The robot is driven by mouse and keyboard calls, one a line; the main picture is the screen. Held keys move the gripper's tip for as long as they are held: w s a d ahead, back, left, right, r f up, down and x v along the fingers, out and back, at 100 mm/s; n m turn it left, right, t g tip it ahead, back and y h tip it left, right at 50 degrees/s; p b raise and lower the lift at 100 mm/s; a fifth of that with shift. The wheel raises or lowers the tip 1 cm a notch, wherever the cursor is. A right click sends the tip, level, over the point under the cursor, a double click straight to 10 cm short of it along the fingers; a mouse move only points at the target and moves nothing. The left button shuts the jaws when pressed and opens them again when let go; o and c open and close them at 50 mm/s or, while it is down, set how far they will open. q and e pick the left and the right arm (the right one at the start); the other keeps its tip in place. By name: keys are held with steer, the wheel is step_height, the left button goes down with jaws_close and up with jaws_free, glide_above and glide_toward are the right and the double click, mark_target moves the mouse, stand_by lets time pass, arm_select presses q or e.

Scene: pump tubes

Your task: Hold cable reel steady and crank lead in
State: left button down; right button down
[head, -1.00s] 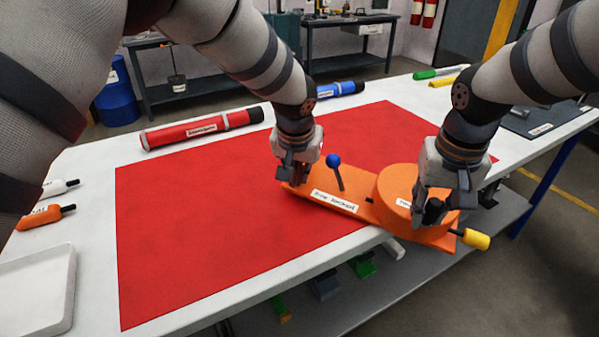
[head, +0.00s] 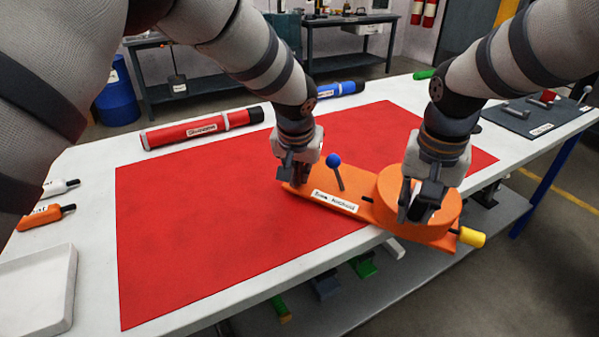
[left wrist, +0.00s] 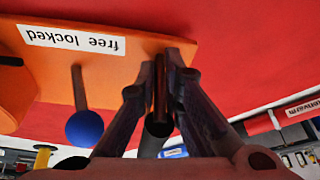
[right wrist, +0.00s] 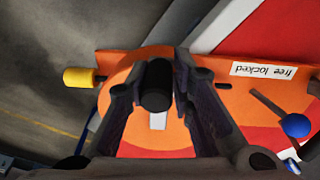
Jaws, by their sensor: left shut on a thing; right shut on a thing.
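The orange cable reel (head: 325,201) lies on the red mat (head: 220,220), near the table's front edge. Its plate has a label reading "free locked" (left wrist: 70,38) and a tilted lever with a blue ball (head: 333,160). A round orange drum (head: 388,190) sits at its right end, with a yellow knob (head: 471,237) sticking out past it. My left gripper (left wrist: 160,95) is shut on a dark upright post (left wrist: 158,125) at the plate's left end. My right gripper (right wrist: 156,85) is shut on the black crank handle (right wrist: 157,80) above the drum; in the head view the fingers hide it.
A red tube (head: 195,131) and a blue tube (head: 340,89) lie behind the mat. A white tray (head: 35,290) and small orange and white pieces (head: 40,217) are at the left. A dark tool board (head: 520,118) is at the far right. The mat's left half is clear.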

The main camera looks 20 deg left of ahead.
arm_select(q)
steer(key=shift+d+f, duration=0.15)
steer(key=shift+f, duration=0.05)
arm_select(e)
steer(key=shift+s+a+f, duration=0.1)
steer(key=shift+a+f, duration=0.1)
steer(key=shift+f, duration=0.15)
steer(key=shift+a+m, duration=0.4)
steer(key=shift+m, duration=0.3)
steer(key=shift+r, duration=0.3)
arm_select(q)
steer(key=shift+r, duration=0.1)
arm_select(e)
steer(key=c, duration=1)
jaws_free()
steer(key=shift+w+r, duration=0.15)
steer(key=shift+w, duration=0.05)
steer(key=shift+c, duration=0.2)
steer(key=shift+d, duration=0.1)
steer(key=shift+r, duration=0.1)
